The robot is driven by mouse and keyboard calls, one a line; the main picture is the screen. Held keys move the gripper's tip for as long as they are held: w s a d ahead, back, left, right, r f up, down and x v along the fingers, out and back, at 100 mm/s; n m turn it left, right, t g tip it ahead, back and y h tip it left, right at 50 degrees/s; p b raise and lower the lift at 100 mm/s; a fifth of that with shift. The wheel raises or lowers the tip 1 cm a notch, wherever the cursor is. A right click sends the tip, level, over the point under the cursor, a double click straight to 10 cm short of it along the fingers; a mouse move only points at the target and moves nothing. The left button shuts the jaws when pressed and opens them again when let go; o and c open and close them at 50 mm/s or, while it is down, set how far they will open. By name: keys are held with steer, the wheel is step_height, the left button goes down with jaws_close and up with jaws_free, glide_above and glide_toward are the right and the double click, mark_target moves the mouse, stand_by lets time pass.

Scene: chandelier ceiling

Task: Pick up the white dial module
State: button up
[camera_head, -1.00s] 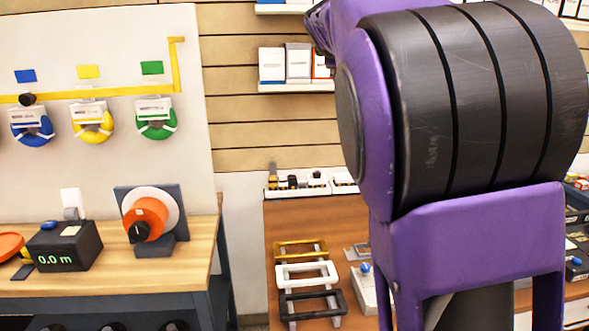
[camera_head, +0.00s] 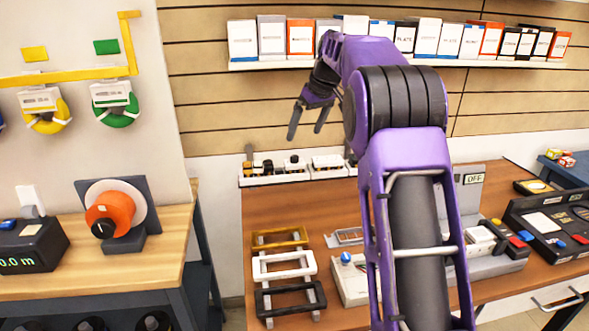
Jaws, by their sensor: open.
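My gripper (camera_head: 307,122) is open and empty, its two dark fingers pointing down in front of the slatted wall. In the picture it is above a white rack (camera_head: 300,177) at the back of the wooden bench. Small modules with black, white and yellow parts (camera_head: 292,164) stand in that rack, too small to make out fully. A white box with a blue knob (camera_head: 350,282) sits on the bench, partly hidden by my arm. I cannot tell which of these is the white dial module.
Gold, white and black frames (camera_head: 285,265) lie at the bench's left. A shelf of boxes (camera_head: 400,62) spans the wall. Consoles (camera_head: 545,222) stand at the right. A second table (camera_head: 150,262) at left holds an orange reel (camera_head: 112,212).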

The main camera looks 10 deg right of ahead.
mark_target(295, 156)
steer(key=b+x, duration=0.1)
steer(key=x, duration=1)
steer(key=shift+a+f, duration=0.1)
steer(key=shift+f, duration=0.25)
steer(key=c, duration=1.1)
